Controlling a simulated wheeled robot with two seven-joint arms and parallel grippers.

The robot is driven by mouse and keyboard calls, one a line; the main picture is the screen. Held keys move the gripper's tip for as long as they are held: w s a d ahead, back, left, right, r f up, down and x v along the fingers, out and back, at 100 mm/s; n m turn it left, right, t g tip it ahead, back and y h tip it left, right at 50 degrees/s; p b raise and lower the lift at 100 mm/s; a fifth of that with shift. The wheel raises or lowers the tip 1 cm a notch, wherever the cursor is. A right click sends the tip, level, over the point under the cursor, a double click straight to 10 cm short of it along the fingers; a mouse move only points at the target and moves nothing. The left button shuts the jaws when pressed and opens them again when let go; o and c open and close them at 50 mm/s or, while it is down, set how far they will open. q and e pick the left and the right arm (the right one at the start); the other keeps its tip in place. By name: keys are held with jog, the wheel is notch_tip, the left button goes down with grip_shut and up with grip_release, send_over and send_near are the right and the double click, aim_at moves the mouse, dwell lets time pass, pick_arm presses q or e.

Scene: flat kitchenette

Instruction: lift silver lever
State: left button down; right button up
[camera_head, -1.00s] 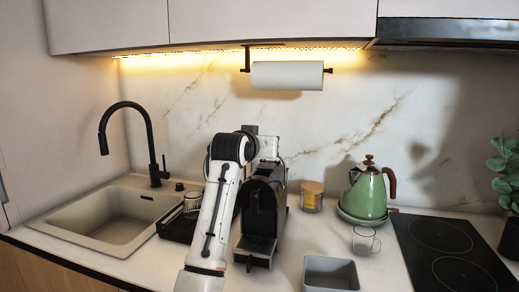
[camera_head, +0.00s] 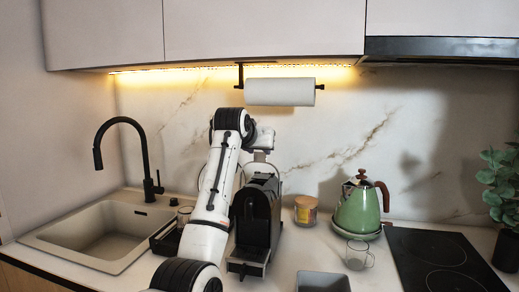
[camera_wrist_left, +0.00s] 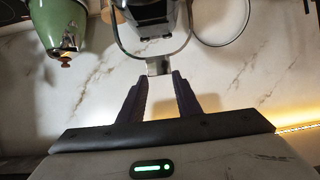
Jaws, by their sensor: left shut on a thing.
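The black coffee machine (camera_head: 257,218) stands on the counter, partly behind my left arm. Its silver lever (camera_wrist_left: 159,66) is a metal loop with a flat tab in the left wrist view. In the head view the lever (camera_head: 268,163) shows as a thin arc raised above the machine's top. My left gripper (camera_wrist_left: 161,76) is shut on the lever's tab, with a dark fingertip on each side. In the head view this gripper (camera_head: 263,148) is above the machine, its fingers small and hard to see. My right gripper is not in view.
A green kettle (camera_head: 358,210), a glass cup (camera_head: 359,256) and a lidded jar (camera_head: 305,211) stand to the right. A grey bin (camera_head: 323,282) is in front. The sink (camera_head: 95,238) is left. A paper towel roll (camera_head: 280,92) hangs above my arm.

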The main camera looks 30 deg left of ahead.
pick_arm(q)
jog(key=c, duration=1.3)
grip_release()
jog(key=shift+s+a+f, duration=0.1)
jog(key=shift+f, duration=0.05)
jog(key=shift+w+f, duration=0.25)
jog(key=shift+w, duration=0.05)
jog(key=shift+b+v, duration=1.3)
jog(key=shift+v, duration=3.9)
